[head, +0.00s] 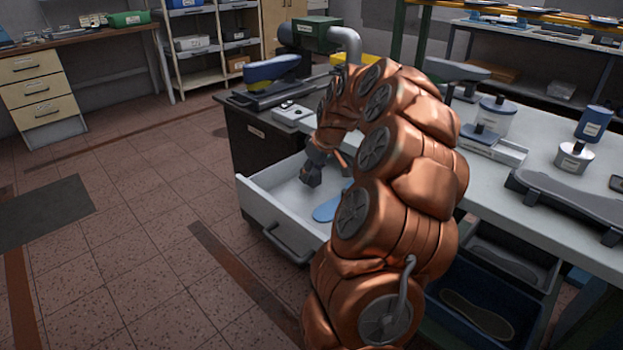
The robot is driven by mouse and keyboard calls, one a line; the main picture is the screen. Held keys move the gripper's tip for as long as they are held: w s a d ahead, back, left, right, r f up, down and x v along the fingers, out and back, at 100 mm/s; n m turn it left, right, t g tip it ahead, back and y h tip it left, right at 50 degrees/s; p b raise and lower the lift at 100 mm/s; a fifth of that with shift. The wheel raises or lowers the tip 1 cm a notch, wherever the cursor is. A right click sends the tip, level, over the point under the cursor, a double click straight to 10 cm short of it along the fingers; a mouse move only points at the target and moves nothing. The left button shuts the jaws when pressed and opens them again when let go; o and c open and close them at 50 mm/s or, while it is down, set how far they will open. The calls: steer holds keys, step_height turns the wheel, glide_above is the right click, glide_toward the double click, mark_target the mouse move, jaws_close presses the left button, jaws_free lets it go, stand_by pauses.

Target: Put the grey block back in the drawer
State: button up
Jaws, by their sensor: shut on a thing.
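The drawer (262,203) is pulled out from under the workbench, and its inside is light and mostly bare. My gripper (311,178) points down inside the drawer's outline, near its back left part. It is shut on a small dark grey piece, the grey block, which is hard to tell apart from the fingers at this size. I cannot tell whether the block touches the drawer floor. A blue sole-shaped piece (328,212) lies in the drawer to the right of my gripper, partly hidden by my arm.
A green machine (312,34) stands at the back. A blue bin (455,322) sits under the bench.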

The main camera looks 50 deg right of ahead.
steer(key=shift+f, duration=1)
steer(key=shift+f, duration=0.15)
steer(key=o, duration=1.1)
steer(key=shift+r, duration=0.25)
steer(key=v, duration=1.2)
